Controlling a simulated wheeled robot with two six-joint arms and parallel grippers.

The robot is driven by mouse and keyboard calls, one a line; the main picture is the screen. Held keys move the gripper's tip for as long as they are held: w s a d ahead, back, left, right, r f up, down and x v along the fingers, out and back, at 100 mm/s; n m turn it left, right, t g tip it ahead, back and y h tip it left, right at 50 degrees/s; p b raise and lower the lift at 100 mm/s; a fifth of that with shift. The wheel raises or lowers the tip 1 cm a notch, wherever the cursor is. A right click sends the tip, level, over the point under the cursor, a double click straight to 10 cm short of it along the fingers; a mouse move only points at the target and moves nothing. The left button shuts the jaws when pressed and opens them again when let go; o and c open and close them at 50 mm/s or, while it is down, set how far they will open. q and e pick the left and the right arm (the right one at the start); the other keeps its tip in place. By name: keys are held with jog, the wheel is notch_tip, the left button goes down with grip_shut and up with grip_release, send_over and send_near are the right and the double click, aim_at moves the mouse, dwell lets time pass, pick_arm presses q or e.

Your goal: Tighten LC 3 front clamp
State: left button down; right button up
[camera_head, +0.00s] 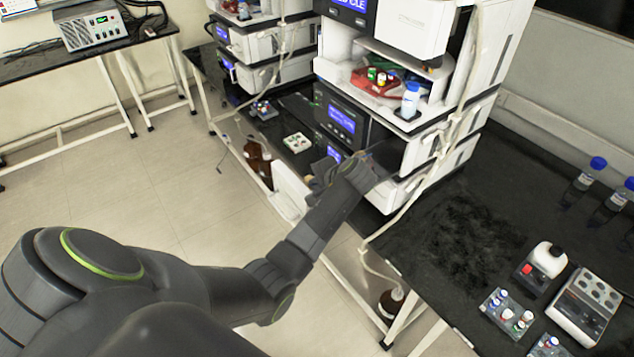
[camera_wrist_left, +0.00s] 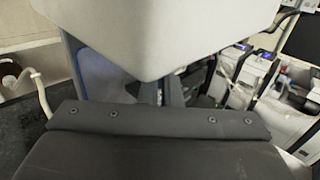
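A column stack of white and black LC modules (camera_head: 420,150) with blue displays stands at the centre of the head view. I cannot read a number that marks it as LC 3. The clamp on its front cannot be made out; my left arm covers part of the lower front. My left gripper (camera_head: 335,172) is at the stack's lower front, partly hidden by its own wrist. In the left wrist view a pale grey-white housing (camera_wrist_left: 165,35) fills the upper middle, very close. Dark finger parts (camera_wrist_left: 172,92) show only partly beneath it. My right gripper is not in view.
A second stack (camera_head: 262,45) stands behind to the left. Brown bottles (camera_head: 258,160) are below the bench's front edge. On the right bench are a vial rack (camera_head: 507,315), a grey device (camera_head: 582,308) and blue-capped bottles (camera_head: 585,180). The floor at left is clear.

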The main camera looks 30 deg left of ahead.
pick_arm(q)
jog(key=c, duration=1.6)
grip_release()
jog(key=b+v, duration=0.4)
jog(key=v, duration=1.3)
jog(key=shift+s+d+r, duration=0.1)
jog(key=shift+s+r, duration=0.05)
